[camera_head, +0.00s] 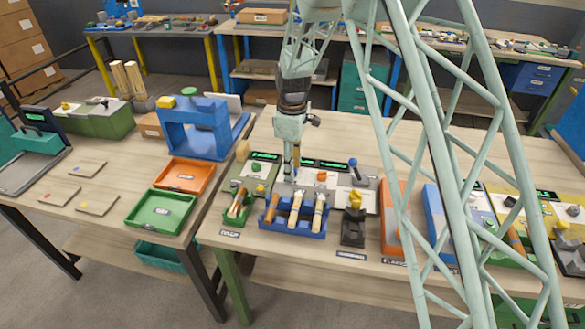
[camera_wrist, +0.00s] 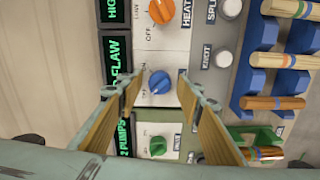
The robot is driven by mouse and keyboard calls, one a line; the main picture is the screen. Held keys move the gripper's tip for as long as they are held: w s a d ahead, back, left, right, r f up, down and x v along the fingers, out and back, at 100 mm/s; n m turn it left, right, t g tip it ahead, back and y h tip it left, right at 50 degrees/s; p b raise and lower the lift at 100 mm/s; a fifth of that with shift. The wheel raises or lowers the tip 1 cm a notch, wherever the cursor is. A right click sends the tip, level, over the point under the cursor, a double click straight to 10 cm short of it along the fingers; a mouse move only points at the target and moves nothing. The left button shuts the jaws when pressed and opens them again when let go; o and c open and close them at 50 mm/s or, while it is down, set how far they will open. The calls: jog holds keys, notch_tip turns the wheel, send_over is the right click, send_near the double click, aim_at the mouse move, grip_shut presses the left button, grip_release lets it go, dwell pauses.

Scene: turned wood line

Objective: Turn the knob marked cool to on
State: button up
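A blue knob (camera_wrist: 160,82) sits on a white panel in the wrist view, with small print including OFF beside it. Its name label is hidden, so I cannot read whether it says cool. My gripper (camera_wrist: 163,77) is open, one finger on each side of this knob, with visible gaps; I cannot tell whether either finger touches it. In the head view my gripper (camera_head: 290,178) points down over the panel and hides the blue knob. An orange knob (camera_wrist: 161,11), labelled HEAT, is above it in the wrist view; a green knob (camera_wrist: 157,147) is below.
Lit green displays (camera_wrist: 118,60) run along the left of the knobs in the wrist view. White buttons (camera_wrist: 222,59) and a blue rack (camera_wrist: 256,52) holding wooden handles lie to the right. In the head view, a blue-topped lever (camera_head: 353,163) stands right of my gripper.

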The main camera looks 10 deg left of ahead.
jog(key=shift+c, duration=0.7)
jog(key=c, duration=0.7)
jog(key=shift+c, duration=0.2)
jog(key=shift+m, duration=0.5)
jog(key=m, duration=0.3)
jog(key=m+p, duration=0.1)
jog(key=m, duration=0.2)
jog(key=shift+m, duration=0.4)
jog(key=m, duration=0.5)
jog(key=shift+m, duration=2.6)
